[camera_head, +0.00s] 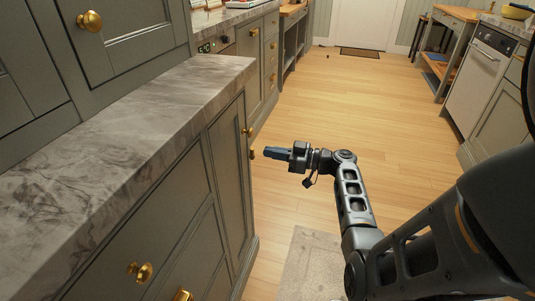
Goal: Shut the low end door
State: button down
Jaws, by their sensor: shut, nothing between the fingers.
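The low end door (230,175) is a narrow grey-green panel at the far end of the low cabinet, under the marble counter. A brass knob (248,131) shows near its right edge, and a second small brass piece (252,153) shows just below. No wide gap shows around the door; I cannot tell whether it is fully flush. My gripper (267,153) is shut and empty. It points left at the door's right edge, close to the lower brass piece. I cannot tell whether it touches.
The marble counter (120,130) overhangs the cabinet, with a brass-knobbed drawer (100,260) nearer me. A grey mat (313,262) lies below my arm. The wooden floor (330,90) is open ahead. A white appliance (474,80) and cabinets stand at right.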

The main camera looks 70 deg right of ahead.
jog(key=s, duration=0.8)
jog(key=shift+d, duration=0.35)
